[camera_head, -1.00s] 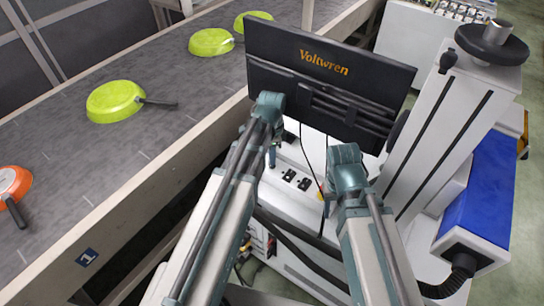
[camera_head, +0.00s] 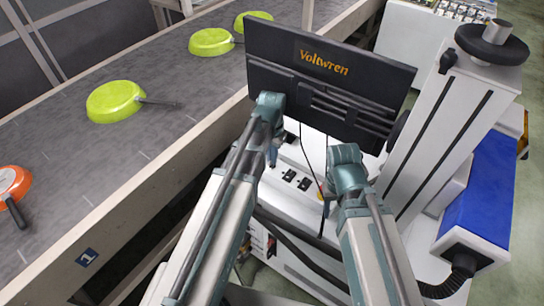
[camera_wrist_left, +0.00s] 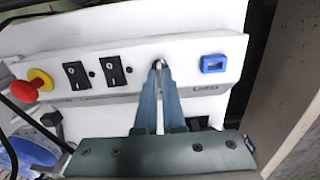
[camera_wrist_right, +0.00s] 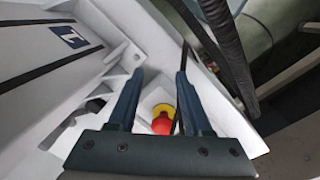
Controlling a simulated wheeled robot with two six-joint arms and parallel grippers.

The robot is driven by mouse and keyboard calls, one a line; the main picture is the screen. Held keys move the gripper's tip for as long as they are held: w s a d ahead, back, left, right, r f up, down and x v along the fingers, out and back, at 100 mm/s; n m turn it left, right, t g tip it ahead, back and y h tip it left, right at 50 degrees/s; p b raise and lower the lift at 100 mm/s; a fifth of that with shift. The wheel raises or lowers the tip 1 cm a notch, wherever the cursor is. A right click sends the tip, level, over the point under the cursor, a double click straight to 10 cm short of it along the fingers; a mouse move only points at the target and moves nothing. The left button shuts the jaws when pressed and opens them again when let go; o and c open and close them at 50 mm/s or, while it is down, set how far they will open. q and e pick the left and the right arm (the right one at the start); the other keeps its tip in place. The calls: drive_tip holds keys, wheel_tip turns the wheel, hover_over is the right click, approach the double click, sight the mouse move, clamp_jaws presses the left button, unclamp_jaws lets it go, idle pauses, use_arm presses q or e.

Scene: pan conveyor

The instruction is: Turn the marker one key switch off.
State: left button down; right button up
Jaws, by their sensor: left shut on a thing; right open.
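The key switch (camera_wrist_left: 158,64) is a small metal piece on the white panel of the machine in the left wrist view. My left gripper (camera_wrist_left: 159,70) is shut on it, and the fingertips hide most of it. The key's exact angle cannot be made out. In the head view my left gripper (camera_head: 272,156) is at the panel below the monitor. My right gripper (camera_wrist_right: 160,72) is open and empty, with a red button on a yellow base (camera_wrist_right: 162,120) showing between its fingers.
A black Voltwren monitor (camera_head: 328,80) stands above. Left of the machine, a conveyor (camera_head: 65,155) carries green pans (camera_head: 115,101) and an orange pan (camera_head: 14,183).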

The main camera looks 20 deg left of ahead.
idle(0.4)
use_arm(q)
drive_tip(key=c, duration=1)
unclamp_jaws()
drive_tip(key=shift+r, duration=0.1)
wheel_tip(320, 180, up, 14)
drive_tip(key=p, duration=1.4)
drive_tip(key=shift+f, duration=0.25)
drive_tip(key=shift+y, duration=0.6)
drive_tip(key=s+d+b, duration=0.1)
drive_tip(key=s+d, duration=0.2)
drive_tip(key=s, duration=0.1)
drive_tip(key=s+d+f+b, duration=0.1)
drive_tip(key=s+d, duration=0.3)
drive_tip(key=s, duration=0.1)
drive_tip(key=s+d+f+b, duration=0.1)
drive_tip(key=s+d, duration=0.2)
drive_tip(key=s, duration=0.2)
drive_tip(key=shift+s+d+f, duration=0.15)
drive_tip(key=shift+d+f, duration=0.1)
